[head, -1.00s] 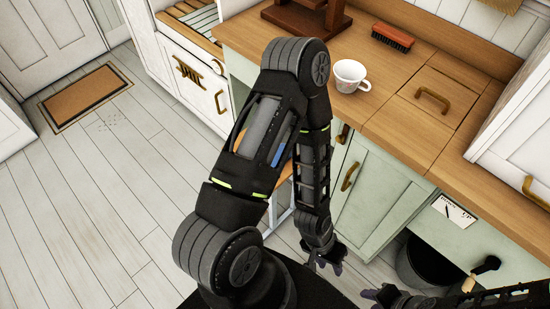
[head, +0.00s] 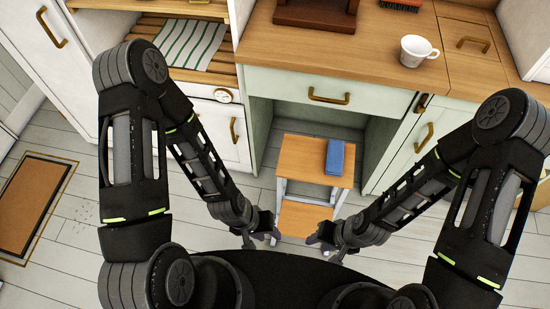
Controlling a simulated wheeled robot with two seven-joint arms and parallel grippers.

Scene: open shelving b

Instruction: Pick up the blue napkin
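The blue napkin (head: 334,157) lies folded on the right side of the top of a small wooden step stool (head: 300,160), which stands under the counter in the head view. My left gripper (head: 262,241) hangs low to the left of the stool's lower step, apart from the napkin. My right gripper (head: 325,245) is low to the right of the lower step, nearer to me than the napkin. Neither gripper touches the napkin. The fingers are small and dark, so their opening is hard to make out.
A wooden counter (head: 300,65) with a drawer (head: 330,92) overhangs the alcove behind the stool. A white cup (head: 417,50) stands on the counter. A striped cloth (head: 192,44) lies on a slatted shelf at left. A doormat (head: 30,200) lies on the open floor at left.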

